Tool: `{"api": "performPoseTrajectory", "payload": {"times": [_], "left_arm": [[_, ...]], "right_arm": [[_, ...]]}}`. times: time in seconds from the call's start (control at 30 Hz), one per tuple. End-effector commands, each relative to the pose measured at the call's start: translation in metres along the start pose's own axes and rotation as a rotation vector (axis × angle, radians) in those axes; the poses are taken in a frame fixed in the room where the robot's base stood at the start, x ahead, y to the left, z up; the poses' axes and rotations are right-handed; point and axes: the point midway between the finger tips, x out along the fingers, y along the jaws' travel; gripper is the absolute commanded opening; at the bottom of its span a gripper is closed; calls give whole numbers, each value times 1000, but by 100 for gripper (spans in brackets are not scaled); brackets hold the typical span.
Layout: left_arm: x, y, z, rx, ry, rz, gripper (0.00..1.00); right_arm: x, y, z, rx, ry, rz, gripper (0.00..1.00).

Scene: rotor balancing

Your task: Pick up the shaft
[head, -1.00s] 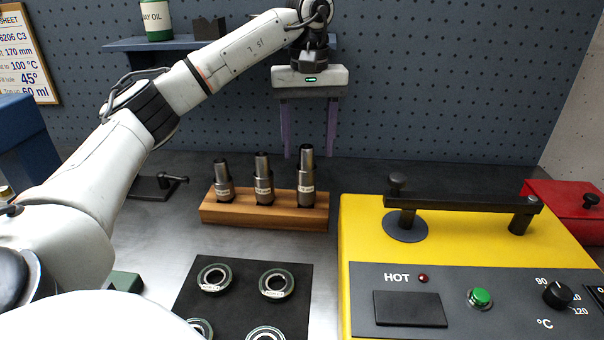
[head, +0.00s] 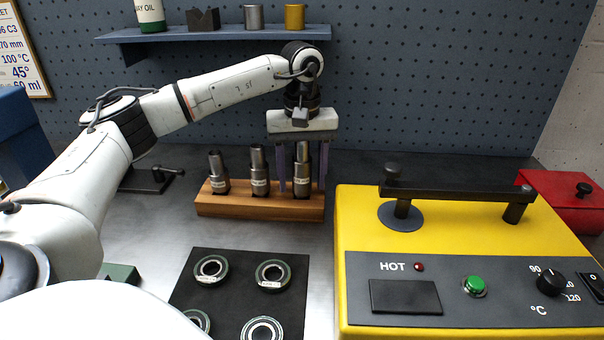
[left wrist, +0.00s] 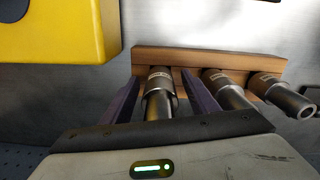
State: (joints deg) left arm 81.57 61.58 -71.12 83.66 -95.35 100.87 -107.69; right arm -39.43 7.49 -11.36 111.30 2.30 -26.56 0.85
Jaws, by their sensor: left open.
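Three stepped metal shafts stand upright in a wooden rack (head: 262,207): a left shaft (head: 217,172), a middle shaft (head: 259,170) and a right, tallest shaft (head: 302,170). My left gripper (head: 302,188) points down over the right shaft, with its two purple fingers on either side of it. In the left wrist view the same shaft (left wrist: 159,95) stands between the open fingers (left wrist: 158,92), with a gap visible on at least its right side. The other shafts (left wrist: 228,90) are to the right there. My right gripper is not in view.
A yellow heater (head: 450,236) with a black handle bar stands right of the rack. A black mat (head: 237,300) with several bearings lies in front. A shelf (head: 225,34) is on the pegboard behind. A red box (head: 565,200) is at the far right.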

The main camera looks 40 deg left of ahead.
Motion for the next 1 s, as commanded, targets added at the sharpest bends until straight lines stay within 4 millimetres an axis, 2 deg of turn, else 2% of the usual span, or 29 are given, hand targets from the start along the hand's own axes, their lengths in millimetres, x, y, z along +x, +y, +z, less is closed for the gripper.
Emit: {"api": "performPoseTrajectory", "payload": {"times": [0.03, 0.07, 0.33, 0.67, 1.0], "left_arm": [[0, 0, 0, 0, 0, 0, 54], [0, 0, 0, 0, 0, 0, 49], [0, 0, 0, 0, 0, 0, 3], [-10, 1, -1, 0, 3, 6, 4], [-67, 2, -1, 1, 4, 9, 4]], "right_arm": [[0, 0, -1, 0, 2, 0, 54], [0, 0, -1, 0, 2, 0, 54], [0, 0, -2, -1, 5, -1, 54], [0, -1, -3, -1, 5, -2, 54], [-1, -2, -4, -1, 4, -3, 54]]}}
